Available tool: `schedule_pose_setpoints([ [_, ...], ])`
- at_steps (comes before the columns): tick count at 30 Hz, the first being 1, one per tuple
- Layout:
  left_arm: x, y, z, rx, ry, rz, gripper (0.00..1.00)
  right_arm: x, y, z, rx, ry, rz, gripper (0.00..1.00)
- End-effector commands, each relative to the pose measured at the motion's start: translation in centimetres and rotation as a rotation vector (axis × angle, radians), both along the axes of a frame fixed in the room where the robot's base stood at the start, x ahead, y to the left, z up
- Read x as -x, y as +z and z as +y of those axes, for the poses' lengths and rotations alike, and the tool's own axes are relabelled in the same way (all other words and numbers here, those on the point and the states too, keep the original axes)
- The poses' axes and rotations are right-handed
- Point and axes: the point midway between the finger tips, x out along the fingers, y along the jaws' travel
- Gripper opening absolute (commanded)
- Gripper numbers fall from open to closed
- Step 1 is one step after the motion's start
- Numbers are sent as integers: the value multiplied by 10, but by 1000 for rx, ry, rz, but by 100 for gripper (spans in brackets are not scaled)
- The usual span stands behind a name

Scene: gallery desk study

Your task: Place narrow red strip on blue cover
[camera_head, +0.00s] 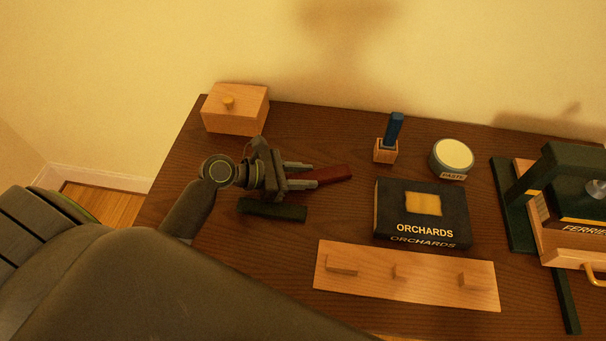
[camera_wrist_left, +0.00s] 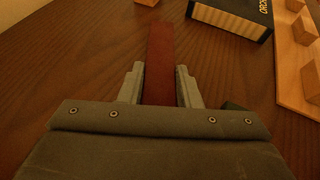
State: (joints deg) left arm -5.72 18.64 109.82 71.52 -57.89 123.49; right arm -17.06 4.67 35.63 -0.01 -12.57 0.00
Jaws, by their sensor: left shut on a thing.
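The narrow red strip (camera_head: 330,173) is in the jaws of my left gripper (camera_head: 303,174) and sticks out to the right, at or just above the desk. In the left wrist view, the red strip (camera_wrist_left: 160,55) runs forward between the two fingers (camera_wrist_left: 161,85), which are shut on it. A dark book titled ORCHARDS (camera_head: 390,215), with a yellow square on its cover, lies to the right of the strip, apart from it. Its cover looks nearly black in this light, so its blue is hard to tell. My right gripper is not in view.
A dark green strip (camera_head: 272,210) lies just below my left gripper. A wooden box (camera_head: 236,115), a block holding a blue stick (camera_head: 385,152) and a paste jar (camera_head: 452,157) stand behind. A pegged wooden board (camera_head: 430,287) lies in front; a press (camera_head: 575,170) stands right.

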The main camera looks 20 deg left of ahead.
Motion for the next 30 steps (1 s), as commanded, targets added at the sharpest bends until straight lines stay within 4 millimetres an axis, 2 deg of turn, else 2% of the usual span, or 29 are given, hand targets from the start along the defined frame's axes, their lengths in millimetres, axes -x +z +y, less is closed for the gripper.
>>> schedule_pose_setpoints([
  [3, 0, -3, 0, 1, 0, 1, 8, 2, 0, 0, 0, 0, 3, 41],
  [4, 0, -3, 0, 0, 0, 0, 33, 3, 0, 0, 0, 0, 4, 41],
  [9, 0, -2, 0, 0, 0, 0, 52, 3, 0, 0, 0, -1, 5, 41],
  [20, 1, 1, 2, -2, 0, -1, 52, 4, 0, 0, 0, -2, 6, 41],
  [30, 30, 19, 38, -7, -1, 2, 52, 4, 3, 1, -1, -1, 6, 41],
])
